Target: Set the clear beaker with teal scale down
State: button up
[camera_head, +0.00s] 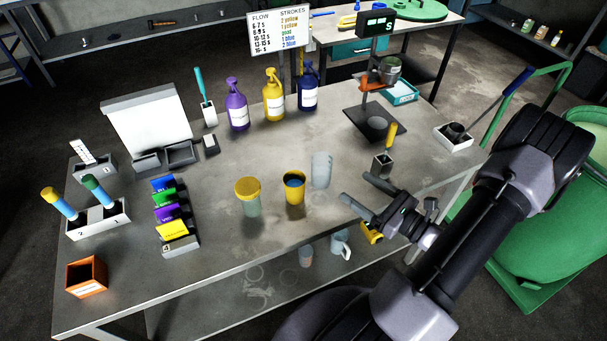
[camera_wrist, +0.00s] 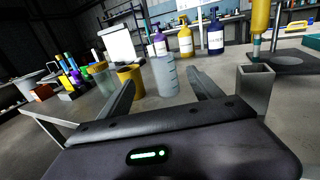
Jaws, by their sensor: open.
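The clear beaker (camera_head: 321,170) stands upright on the grey table (camera_head: 232,262), right of a yellow cup. In the wrist view the clear beaker (camera_wrist: 166,76) shows faint bluish scale marks and sits between and beyond the finger tips. My gripper (camera_head: 356,188) is open and empty, to the right of the beaker, with its fingers pointing at it. In the wrist view my gripper (camera_wrist: 162,80) has its two fingers spread wide, one on each side of the beaker. The beaker's base appears to rest on the table; no finger visibly touches it.
A yellow cup (camera_head: 294,188) with dark blue contents and a yellow-lidded jar (camera_head: 248,197) stand left of the beaker. A square grey holder (camera_head: 382,164) with a yellow-handled tool stands close to my gripper. Purple, yellow and blue pump bottles (camera_head: 272,96) stand behind. The table's front edge is near.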

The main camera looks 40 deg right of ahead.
jog(key=b, duration=0.2)
send_near(315, 155)
jog(key=w, duration=0.3)
jog(key=w+f, duration=0.1)
jog(key=shift+w+a, duration=0.35)
jog(key=w, duration=0.2)
jog(key=w+b, duration=0.1)
jog(key=w, duration=0.1)
jog(key=w+r+b, duration=0.1)
jog(key=w, duration=0.1)
jog(key=shift+a, duration=0.3)
jog(key=shift+s, duration=0.1)
grip_shut()
